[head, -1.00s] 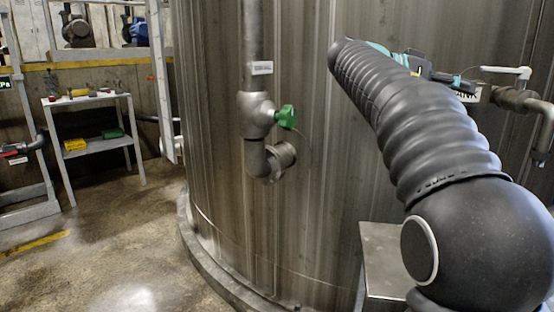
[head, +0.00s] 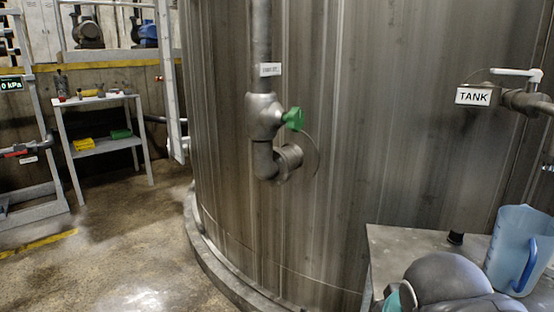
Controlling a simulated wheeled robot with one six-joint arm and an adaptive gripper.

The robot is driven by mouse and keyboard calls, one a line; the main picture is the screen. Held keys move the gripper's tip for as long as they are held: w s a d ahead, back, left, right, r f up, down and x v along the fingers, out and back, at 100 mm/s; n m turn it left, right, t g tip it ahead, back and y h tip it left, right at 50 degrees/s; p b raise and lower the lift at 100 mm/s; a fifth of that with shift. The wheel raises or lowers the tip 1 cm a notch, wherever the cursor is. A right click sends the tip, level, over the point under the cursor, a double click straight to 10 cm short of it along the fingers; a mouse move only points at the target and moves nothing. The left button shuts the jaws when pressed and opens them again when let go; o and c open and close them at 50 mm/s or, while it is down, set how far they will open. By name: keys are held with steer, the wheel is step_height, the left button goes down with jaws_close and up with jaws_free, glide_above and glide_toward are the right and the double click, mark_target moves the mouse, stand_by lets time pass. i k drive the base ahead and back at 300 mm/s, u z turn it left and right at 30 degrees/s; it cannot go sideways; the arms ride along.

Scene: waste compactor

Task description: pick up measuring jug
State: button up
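A translucent blue measuring jug (head: 507,248) with a darker blue handle stands upright on a grey metal table at the lower right in the head view. My arm shows at the bottom right, left of and in front of the jug, and hides part of the tabletop. My gripper itself is not in view, so its fingers cannot be seen.
The grey table (head: 392,240) stands against a large metal tank (head: 385,130). A pipe with a green valve handle (head: 293,119) runs down the tank. A tap with a white lever (head: 517,73) and a TANK sign (head: 473,96) are above the jug. Open floor lies left.

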mark_target(521, 246)
steer(key=z, duration=0.6)
steer(key=k, duration=0.45)
steer(key=z, duration=0.5)
steer(key=i, duration=0.5)
steer(key=u, duration=0.2)
steer(key=k, duration=0.85)
steer(key=u, duration=0.45)
